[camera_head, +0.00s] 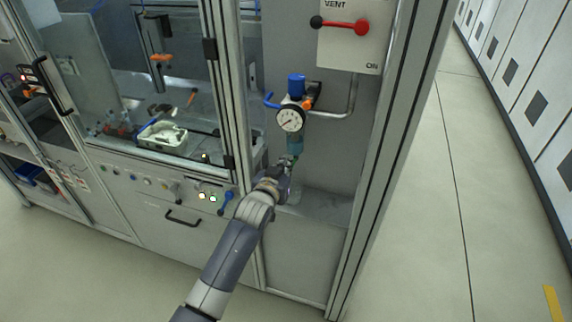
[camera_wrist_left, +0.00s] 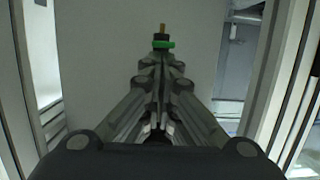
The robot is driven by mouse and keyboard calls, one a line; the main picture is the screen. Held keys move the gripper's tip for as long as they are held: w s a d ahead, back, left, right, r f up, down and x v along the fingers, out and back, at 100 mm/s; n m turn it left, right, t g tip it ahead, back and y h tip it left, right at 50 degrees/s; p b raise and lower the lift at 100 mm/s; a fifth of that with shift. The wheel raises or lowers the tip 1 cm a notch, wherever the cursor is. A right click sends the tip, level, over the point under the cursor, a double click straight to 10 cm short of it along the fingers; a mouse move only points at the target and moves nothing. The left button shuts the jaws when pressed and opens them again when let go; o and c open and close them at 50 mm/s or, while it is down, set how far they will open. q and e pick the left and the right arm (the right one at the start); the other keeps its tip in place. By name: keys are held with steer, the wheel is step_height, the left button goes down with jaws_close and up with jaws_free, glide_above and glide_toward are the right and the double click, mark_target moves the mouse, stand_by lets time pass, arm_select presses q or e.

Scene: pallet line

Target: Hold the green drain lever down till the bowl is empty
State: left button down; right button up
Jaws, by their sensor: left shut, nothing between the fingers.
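The teal bowl (camera_head: 295,146) hangs below a round pressure gauge in the head view; its liquid level cannot be told. My left gripper (camera_head: 289,164) is shut and empty just below the bowl, and it hides the lever there. In the left wrist view, the green drain lever (camera_wrist_left: 164,44) shows right beyond my left fingertips (camera_wrist_left: 160,62), with a brass stem at it. I cannot tell whether the fingertips touch the lever. My right gripper is not in view.
The gauge (camera_head: 290,118), a blue knob (camera_head: 296,85) and a bent pipe (camera_head: 340,112) sit above the bowl. A panel with a red and black vent handle (camera_head: 342,25) is higher up. Frame posts (camera_head: 385,165) close in the bay on both sides. Open floor lies to the right.

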arm_select(q)
steer(key=f+t+b, duration=0.1)
steer(key=b, duration=0.2)
steer(key=s+f+t+b, duration=0.1)
steer(key=b, duration=0.3)
steer(key=shift+a+f+h, duration=0.15)
steer(key=shift+f+h, duration=0.25)
steer(key=shift+w, duration=0.1)
stand_by(4.5)
